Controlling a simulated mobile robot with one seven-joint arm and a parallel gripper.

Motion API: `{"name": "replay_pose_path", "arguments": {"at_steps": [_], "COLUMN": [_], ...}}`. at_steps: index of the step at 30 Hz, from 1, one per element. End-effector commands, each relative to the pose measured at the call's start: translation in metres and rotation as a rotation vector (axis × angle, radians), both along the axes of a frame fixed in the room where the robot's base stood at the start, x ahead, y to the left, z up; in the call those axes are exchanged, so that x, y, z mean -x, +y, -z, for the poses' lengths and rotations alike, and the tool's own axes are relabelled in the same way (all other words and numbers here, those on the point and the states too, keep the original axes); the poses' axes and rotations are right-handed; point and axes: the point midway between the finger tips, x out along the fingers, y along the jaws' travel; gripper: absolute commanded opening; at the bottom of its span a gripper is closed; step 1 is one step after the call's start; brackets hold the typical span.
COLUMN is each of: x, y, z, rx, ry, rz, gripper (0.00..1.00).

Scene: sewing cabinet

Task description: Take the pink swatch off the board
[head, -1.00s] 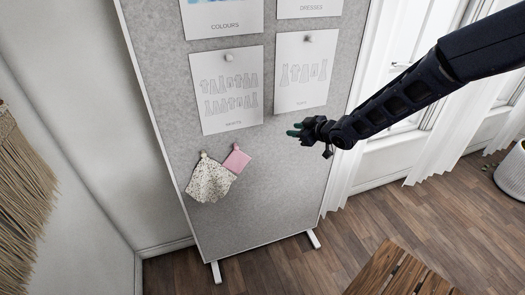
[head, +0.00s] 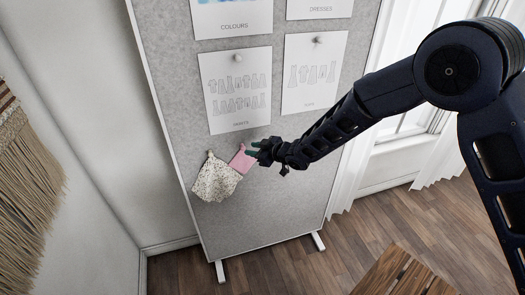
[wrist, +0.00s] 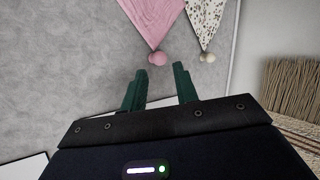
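The pink swatch (head: 243,160) hangs on the grey board (head: 265,215) beside a cream speckled swatch (head: 214,180). In the wrist view the pink swatch (wrist: 155,18) hangs from a round pink pin (wrist: 157,58), and the speckled swatch (wrist: 208,20) has a pale pin (wrist: 207,57). My gripper (head: 252,149) is just right of the pink swatch's upper edge in the head view. In the wrist view its green fingers (wrist: 158,72) are apart and empty, with the pink pin just ahead of the gap. No contact with pin or swatch is clear.
Paper sheets (head: 236,88) are pinned on the board above the swatches, one close above my gripper. A straw broom-like hanging (head: 30,160) is at the left. A slatted wooden bench (head: 400,275) stands at lower right. The board below the swatches is bare.

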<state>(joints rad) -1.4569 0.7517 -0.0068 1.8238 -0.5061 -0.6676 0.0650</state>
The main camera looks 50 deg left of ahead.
Motion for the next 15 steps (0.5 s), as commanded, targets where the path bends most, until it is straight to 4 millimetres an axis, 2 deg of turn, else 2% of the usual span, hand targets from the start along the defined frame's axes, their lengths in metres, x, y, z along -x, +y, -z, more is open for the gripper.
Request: {"name": "replay_pose_path", "arguments": {"at_steps": [6,15], "x": [0.005,0.007], "y": [0.023,0.032], "z": [0.01,0.013], "rx": [0.001,0.001], "ry": [-0.001,0.0], "rz": [0.0,0.0], "gripper": [0.3,0.3]}}
